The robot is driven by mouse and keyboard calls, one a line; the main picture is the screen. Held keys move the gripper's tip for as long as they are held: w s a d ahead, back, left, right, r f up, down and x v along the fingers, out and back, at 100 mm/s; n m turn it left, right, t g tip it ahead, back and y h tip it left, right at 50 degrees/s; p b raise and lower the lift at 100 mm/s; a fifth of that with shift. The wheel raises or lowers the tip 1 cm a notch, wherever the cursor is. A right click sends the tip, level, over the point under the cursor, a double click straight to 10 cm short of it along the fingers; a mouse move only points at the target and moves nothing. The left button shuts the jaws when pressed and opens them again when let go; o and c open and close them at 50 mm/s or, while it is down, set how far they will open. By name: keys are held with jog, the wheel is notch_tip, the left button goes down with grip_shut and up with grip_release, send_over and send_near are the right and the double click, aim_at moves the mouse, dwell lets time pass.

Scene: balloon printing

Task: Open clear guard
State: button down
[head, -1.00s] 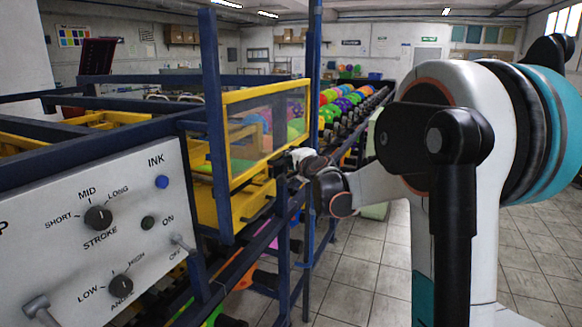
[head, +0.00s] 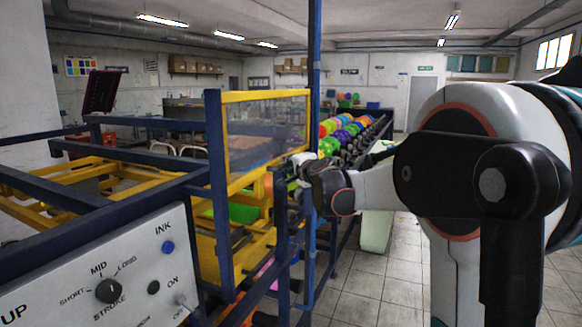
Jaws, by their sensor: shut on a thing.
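The clear guard (head: 268,130) is a see-through pane in a yellow frame, on the printing machine's side. Its top edge is about level with the top of the dark blue corner post (head: 216,190). Below its lower rail is an opening, with yellow and green machine parts visible inside. My gripper (head: 300,164) is at the guard's lower right corner, shut on it. The fingertips are small and partly hidden, so the exact grip point is unclear.
A control panel (head: 60,290) with knobs is at the lower left. A tall blue post (head: 314,70) stands close by my gripper. Racked coloured balloons (head: 345,135) run behind. Tiled floor (head: 345,275) is free at the lower right.

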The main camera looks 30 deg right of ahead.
jog(key=c, duration=1.6)
grip_release()
jog(key=shift+s, duration=0.1)
jog(key=s+a+r, duration=0.1)
jog(key=s, duration=0.6)
